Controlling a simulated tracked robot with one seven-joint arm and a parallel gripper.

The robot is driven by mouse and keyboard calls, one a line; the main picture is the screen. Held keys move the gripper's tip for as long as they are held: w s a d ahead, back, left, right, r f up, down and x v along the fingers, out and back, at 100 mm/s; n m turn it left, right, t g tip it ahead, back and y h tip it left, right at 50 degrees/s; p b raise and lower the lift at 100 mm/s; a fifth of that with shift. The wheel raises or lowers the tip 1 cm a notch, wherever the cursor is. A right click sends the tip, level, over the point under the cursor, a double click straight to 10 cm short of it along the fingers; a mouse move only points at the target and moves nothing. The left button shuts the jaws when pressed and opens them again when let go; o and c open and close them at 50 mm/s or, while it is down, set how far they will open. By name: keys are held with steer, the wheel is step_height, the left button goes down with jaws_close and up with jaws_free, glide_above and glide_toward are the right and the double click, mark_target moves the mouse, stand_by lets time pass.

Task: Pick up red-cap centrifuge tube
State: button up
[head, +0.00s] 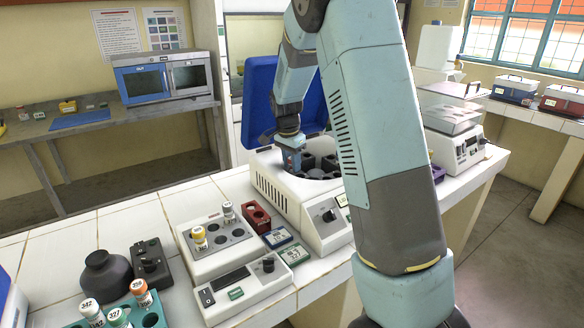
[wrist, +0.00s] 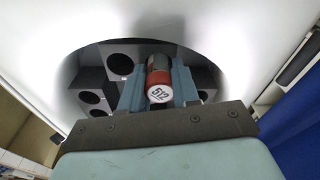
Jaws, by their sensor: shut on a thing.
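The red-cap centrifuge tube (wrist: 159,80) shows in the wrist view, with a white top marked 512 and a red band around the cap. My gripper (wrist: 158,88) is shut on it, one finger on each side. In the head view my gripper (head: 291,158) points down into the open bowl of the white centrifuge (head: 290,205). The tube's lower end is hidden, so I cannot tell how deep it sits. Dark rotor holders (wrist: 122,62) with round holes lie around it. In the head view my arm hides part of the centrifuge.
The centrifuge's blue lid (head: 258,95) stands open behind the bowl. A white heater block (head: 215,245) with two capped tubes, a dark red rack (head: 256,215) and a tube rack (head: 150,318) stand to the left.

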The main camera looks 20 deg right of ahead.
step_height(320, 180, up, 12)
steer(key=s+d, duration=0.3)
steer(key=s, duration=0.5)
steer(key=s+d, duration=0.2)
steer(key=s, duration=0.7)
steer(key=shift+s+d, duration=0.15)
steer(key=shift+d, duration=0.25)
